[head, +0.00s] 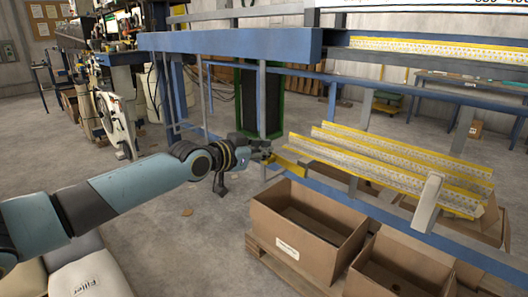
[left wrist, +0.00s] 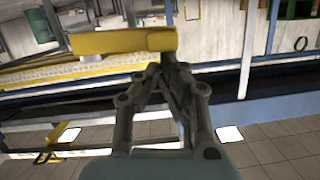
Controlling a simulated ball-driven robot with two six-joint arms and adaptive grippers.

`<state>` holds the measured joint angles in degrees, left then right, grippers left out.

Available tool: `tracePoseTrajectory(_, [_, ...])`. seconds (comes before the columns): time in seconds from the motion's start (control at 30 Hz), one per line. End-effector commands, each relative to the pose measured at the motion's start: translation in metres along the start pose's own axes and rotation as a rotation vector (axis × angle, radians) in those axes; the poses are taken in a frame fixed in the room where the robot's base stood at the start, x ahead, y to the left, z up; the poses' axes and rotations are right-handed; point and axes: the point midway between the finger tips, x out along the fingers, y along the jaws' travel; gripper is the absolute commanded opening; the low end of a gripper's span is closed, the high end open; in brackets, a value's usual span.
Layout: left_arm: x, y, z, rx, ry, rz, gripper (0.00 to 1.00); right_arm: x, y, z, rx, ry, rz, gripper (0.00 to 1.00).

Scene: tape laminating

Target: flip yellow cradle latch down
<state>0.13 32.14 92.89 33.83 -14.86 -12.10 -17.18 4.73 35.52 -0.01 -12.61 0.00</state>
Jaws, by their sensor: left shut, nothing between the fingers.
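The yellow latch (head: 289,166) is at the near left end of the yellow-edged cradle (head: 400,172) on the blue frame. My left gripper (head: 266,153) is shut and empty, just left of the latch in the head view. In the left wrist view the latch is a yellow bar (left wrist: 122,41) lying roughly level across the picture. The shut fingertips (left wrist: 161,62) are just below its right end. I cannot tell whether they touch it. My right gripper is in neither view.
Open cardboard boxes (head: 310,242) stand on a pallet below the cradle. A blue beam (head: 230,42) crosses above my left arm, and a grey post (head: 262,98) rises behind the gripper. Bare floor (head: 190,235) lies below the arm.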

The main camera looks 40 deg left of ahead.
Motion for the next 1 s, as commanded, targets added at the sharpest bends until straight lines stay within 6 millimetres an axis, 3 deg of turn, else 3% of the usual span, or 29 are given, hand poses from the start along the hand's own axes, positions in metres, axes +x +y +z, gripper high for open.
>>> tracePoseTrajectory(0.4, [-0.001,-0.001,-0.004,0.001,0.000,-0.001,0.00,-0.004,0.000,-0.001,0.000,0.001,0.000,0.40])
tracePoseTrajectory(0.67, [-0.006,-0.010,-0.048,0.000,0.001,-0.008,0.00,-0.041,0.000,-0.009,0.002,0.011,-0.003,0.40])
tracePoseTrajectory(1.0, [-0.083,-0.011,-0.046,0.002,-0.005,-0.006,0.00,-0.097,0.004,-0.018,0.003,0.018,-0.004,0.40])
